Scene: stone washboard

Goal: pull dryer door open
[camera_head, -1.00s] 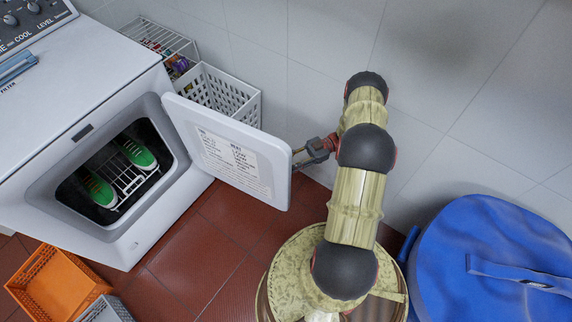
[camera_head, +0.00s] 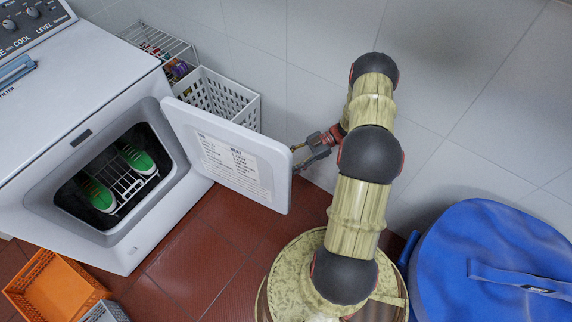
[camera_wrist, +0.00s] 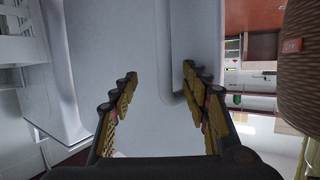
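The white dryer (camera_head: 110,110) stands at left with its door (camera_head: 215,130) swung wide open to the right. The door's inner face carries a printed label (camera_head: 240,165) and faces the head camera. My gripper (camera_head: 295,160) is just beyond the door's free right edge, its two fingers spread and holding nothing. In the wrist view my gripper (camera_wrist: 158,88) is also open, with a pale smooth panel, seemingly the door (camera_wrist: 120,50), filling the view ahead. Whether a fingertip touches the door cannot be told.
Green shoes (camera_head: 135,158) sit on a rack inside the drum. A white basket (camera_head: 225,98) and wire rack stand behind the door by the tiled wall. An orange crate (camera_head: 55,290) is at lower left, a blue bag (camera_head: 490,255) at lower right. Red floor below the door is clear.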

